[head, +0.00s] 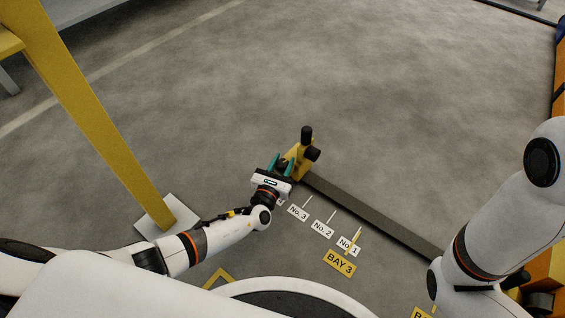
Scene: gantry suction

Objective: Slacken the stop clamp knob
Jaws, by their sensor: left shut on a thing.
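The yellow stop clamp (301,165) stands at the far left end of a dark floor rail, near the middle of the head view. A black cylindrical part (306,134) tops it, and another black round part (313,154) sticks out on its right. My left gripper (282,162), with teal fingers, is at the near left side of the clamp and shut. The stop clamp knob between the fingers is mostly hidden by the gripper, so its exact grip does not show. My right arm comes in at the right; its gripper is out of view.
The dark rail (375,215) runs from the clamp to the lower right. Floor labels No. 3, No. 2 and No. 1 (348,246) and a yellow BAY 3 sign (339,263) lie beside it. A yellow post (95,120) stands left. The floor beyond is clear.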

